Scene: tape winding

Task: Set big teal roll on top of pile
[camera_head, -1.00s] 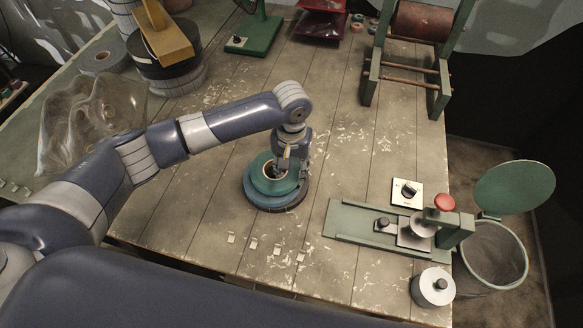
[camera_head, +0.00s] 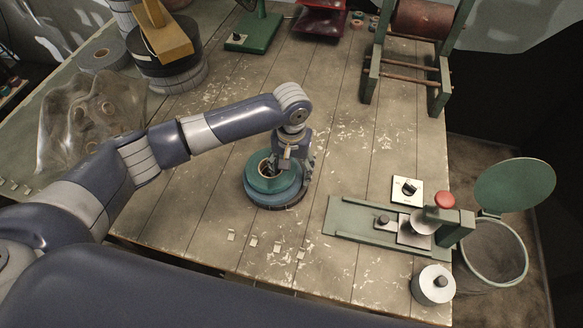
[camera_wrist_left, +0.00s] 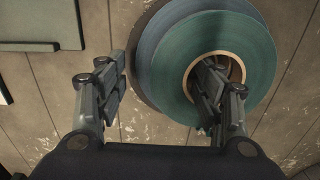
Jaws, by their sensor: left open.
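The big teal roll (camera_head: 266,172) lies flat at the top of the pile, over a wider blue-grey roll (camera_head: 263,194) on the wooden table. In the left wrist view the teal roll (camera_wrist_left: 255,35) sits a little off-centre over the blue-grey roll (camera_wrist_left: 150,45), and its tan core ring surrounds a hole. My left gripper (camera_head: 290,160) is at the right side of the teal roll. In the left wrist view my left gripper (camera_wrist_left: 160,90) is open, with one finger over or in the core hole and the other outside the rolls. My right gripper is not in view.
A green press-like device (camera_head: 350,220) and a grey cylinder (camera_head: 433,287) stand to the right. A lidded bin (camera_head: 495,255) is beside the table. A large dark roll stack (camera_head: 180,60) and a crumpled plastic bag (camera_head: 95,120) are at left.

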